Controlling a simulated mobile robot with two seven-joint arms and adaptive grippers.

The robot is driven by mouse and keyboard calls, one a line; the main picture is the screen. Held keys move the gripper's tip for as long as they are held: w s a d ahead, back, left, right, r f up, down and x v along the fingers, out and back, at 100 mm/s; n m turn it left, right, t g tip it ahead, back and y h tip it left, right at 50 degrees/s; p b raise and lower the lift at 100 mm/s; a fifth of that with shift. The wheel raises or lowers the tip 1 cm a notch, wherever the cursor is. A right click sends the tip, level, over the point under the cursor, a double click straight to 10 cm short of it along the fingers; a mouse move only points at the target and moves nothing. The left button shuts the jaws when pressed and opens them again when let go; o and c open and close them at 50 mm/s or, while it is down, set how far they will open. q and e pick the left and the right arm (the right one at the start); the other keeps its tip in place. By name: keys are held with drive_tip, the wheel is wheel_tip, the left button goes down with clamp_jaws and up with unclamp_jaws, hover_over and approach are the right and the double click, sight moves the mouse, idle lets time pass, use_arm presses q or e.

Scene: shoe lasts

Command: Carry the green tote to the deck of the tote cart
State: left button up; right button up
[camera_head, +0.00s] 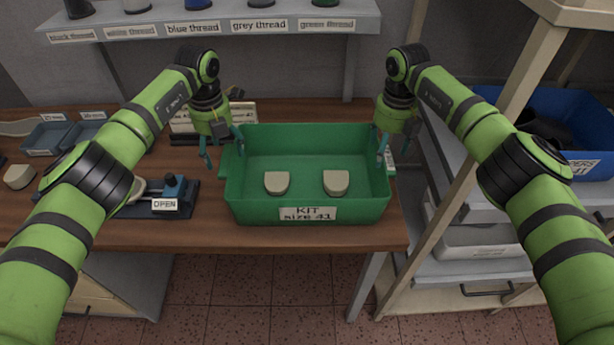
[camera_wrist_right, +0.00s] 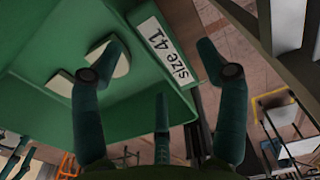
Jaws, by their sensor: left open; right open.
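My left gripper (camera_head: 221,155) is open at the tote's left end, fingers pointing down. My right gripper (camera_head: 384,148) is at the right end, close to the rim; in the right wrist view its open fingers (camera_wrist_right: 160,75) are spread over the tote wall (camera_wrist_right: 120,125). Whether they touch the tote I cannot tell. I cannot make out the tote cart for certain.
A shelf (camera_head: 215,27) with labelled threads runs behind the bench (camera_head: 215,215). A dark fixture with an "OPEN" tag (camera_head: 165,204) stands left of the tote. A rack post (camera_head: 470,160) and a blue bin (camera_head: 590,165) are at right. The floor (camera_head: 260,290) in front is clear.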

sight(224, 159)
use_arm(q)
drive_tip(key=f, duration=0.2)
drive_tip(key=shift+s+f, duration=0.2)
drive_tip(key=shift+f, duration=0.1)
use_arm(e)
drive_tip(key=shift+s+f, duration=0.2)
drive_tip(key=shift+f, duration=1.05)
use_arm(q)
drive_tip(key=shift+w+f, duration=0.1)
drive_tip(key=shift+f, duration=0.15)
use_arm(e)
drive_tip(key=shift+w+f, duration=0.1)
drive_tip(key=shift+f, duration=0.15)
use_arm(q)
clamp_jaws()
use_arm(e)
clamp_jaws()
use_arm(q)
drive_tip(key=shift+r, duration=0.1)
use_arm(e)
drive_tip(key=shift+r, duration=0.1)
